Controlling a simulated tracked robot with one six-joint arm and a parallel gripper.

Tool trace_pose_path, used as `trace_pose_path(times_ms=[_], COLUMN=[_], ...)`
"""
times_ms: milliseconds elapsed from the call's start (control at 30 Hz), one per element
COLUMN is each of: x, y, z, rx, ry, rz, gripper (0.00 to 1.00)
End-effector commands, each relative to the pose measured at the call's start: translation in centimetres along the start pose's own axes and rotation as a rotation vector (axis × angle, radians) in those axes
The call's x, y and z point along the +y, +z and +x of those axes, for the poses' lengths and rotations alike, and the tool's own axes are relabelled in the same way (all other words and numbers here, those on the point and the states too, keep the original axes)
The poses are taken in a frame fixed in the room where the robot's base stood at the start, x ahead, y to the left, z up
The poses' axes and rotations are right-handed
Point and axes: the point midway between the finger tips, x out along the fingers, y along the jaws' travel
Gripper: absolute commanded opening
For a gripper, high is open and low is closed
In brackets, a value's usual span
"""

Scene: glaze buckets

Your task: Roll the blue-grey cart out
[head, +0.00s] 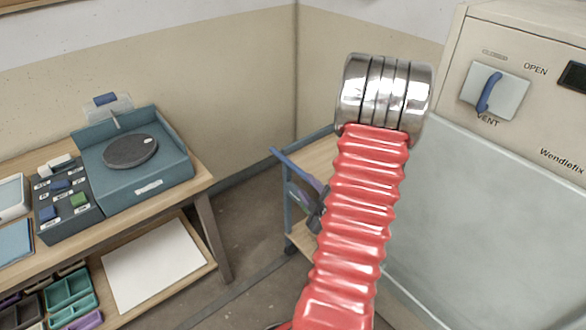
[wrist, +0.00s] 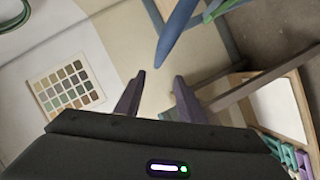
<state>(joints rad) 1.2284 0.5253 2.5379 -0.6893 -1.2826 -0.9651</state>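The blue-grey cart (head: 288,220) stands in the corner between the workbench and the large cream cabinet, partly hidden behind my red arm. It has wooden shelves, and its blue handle bar (head: 290,165) sticks out toward the upper left. In the wrist view the handle (wrist: 175,35) comes down from the top, its end just beyond the gap between my fingertips. My gripper (wrist: 159,78) is open, with its two dark purple fingers apart and nothing seen between them. In the head view my gripper (head: 306,197) is close by the handle, mostly hidden by my arm; contact cannot be told.
A wooden workbench (head: 205,183) with a blue turntable unit (head: 150,175) is at left, its leg (head: 213,235) near the cart. The cream cabinet (head: 480,190) with a vent lever is at right. Bare floor (head: 240,225) lies between bench and cart.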

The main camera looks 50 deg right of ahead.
Motion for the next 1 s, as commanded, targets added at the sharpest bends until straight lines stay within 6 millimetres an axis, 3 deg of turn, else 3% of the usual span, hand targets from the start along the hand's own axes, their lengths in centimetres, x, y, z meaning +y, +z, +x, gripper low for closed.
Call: trace_pose_path(times_ms=[567,1000], x=[0.1,0.1], y=[0.3,0.2], z=[0.5,6.4], rx=[0.006,0.007], ry=[0.013,0.011], rz=[-0.002,-0.002], gripper=[0.36,0.36])
